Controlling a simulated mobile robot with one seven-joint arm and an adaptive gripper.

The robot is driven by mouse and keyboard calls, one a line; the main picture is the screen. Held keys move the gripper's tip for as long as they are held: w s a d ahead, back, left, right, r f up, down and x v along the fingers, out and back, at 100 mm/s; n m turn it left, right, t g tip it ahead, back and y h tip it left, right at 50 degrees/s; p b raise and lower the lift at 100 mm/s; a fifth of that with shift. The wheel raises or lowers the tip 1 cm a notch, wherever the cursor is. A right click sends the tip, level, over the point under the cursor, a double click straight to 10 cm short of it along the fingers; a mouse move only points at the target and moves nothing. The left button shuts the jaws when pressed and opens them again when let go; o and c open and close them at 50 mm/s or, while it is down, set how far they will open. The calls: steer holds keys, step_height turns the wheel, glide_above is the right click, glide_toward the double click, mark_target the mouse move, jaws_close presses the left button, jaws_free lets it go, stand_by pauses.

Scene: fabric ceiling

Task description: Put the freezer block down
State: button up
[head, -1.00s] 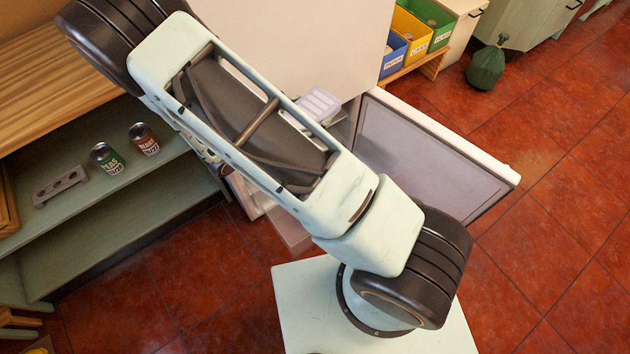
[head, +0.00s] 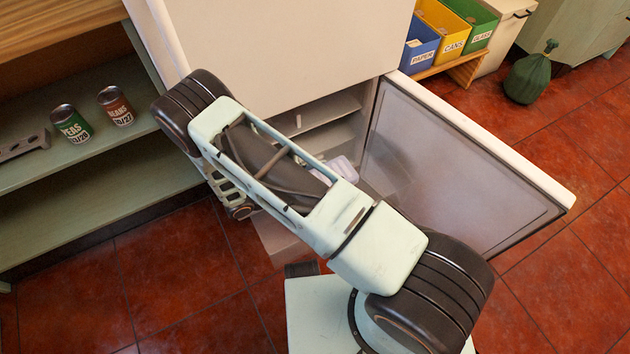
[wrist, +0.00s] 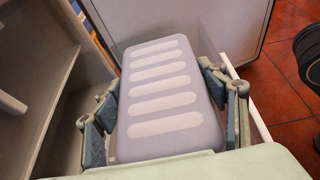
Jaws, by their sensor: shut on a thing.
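The freezer block is a lavender slab with several pale raised bars. It fills the middle of the wrist view (wrist: 168,62), and a small part shows beyond my arm in the head view (head: 343,167). My gripper (wrist: 165,112) is shut on it, with a dark finger pad against each long side. In the head view my arm hides the gripper and most of the block. The block is in front of the open fridge-freezer, near its lower shelves. The wrist view does not clearly show whether anything touches its underside.
The freezer door (head: 450,165) stands open to the right. Inside shelves (head: 325,125) show behind my arm. A green shelf unit (head: 100,170) with two cans (head: 70,123) stands left.

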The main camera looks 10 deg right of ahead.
mark_target(367, 190)
steer(key=f, duration=0.2)
steer(key=shift+s+d+f+b, duration=0.2)
steer(key=shift+d+f+b, duration=0.1)
steer(key=shift+f+b, duration=0.1)
steer(key=w+d+f+b, duration=0.1)
steer(key=d+f, duration=0.2)
steer(key=d, duration=0.1)
steer(key=w+d+f+b, duration=0.1)
steer(key=d+f+b, duration=0.1)
steer(key=d+f, duration=0.1)
steer(key=w+d+f+b, duration=0.1)
steer(key=d+f, duration=0.2)
steer(key=d, duration=0.3)
steer(key=shift+w+f, duration=0.15)
steer(key=shift+w, duration=0.1)
steer(key=shift+w+d+f+b, duration=0.15)
steer(key=shift+f+b, duration=0.3)
steer(key=shift+f, duration=0.45)
steer(key=shift+s+d+f+b, duration=0.15)
steer(key=shift+f+b, duration=0.25)
steer(key=shift+f, duration=0.45)
steer(key=shift+w, duration=0.1)
steer(key=shift+f+b, duration=0.6)
